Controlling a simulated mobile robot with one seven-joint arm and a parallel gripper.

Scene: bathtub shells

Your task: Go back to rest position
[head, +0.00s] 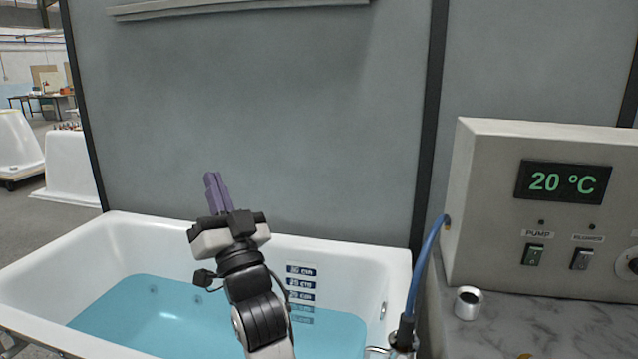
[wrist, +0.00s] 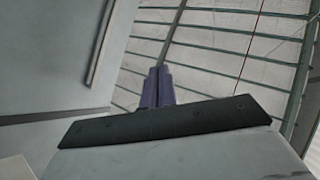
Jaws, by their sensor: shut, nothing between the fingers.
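My gripper (head: 214,192) is raised over the bathtub (head: 160,235), pointing up with its purple fingers together and nothing between them. In the wrist view the purple fingers (wrist: 157,88) also show closed side by side, against the wall and ceiling. The bathtub is white and holds blue water (head: 150,310). My arm hides part of the water and of the tub's far rim.
A control box (head: 500,220) reading 20 °C, with pump and other switches, stands on a marble counter (head: 560,325) at right. A small metal cup (head: 467,303) and a blue hose (head: 425,265) are near it. A grey panel (head: 330,130) rises behind the tub.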

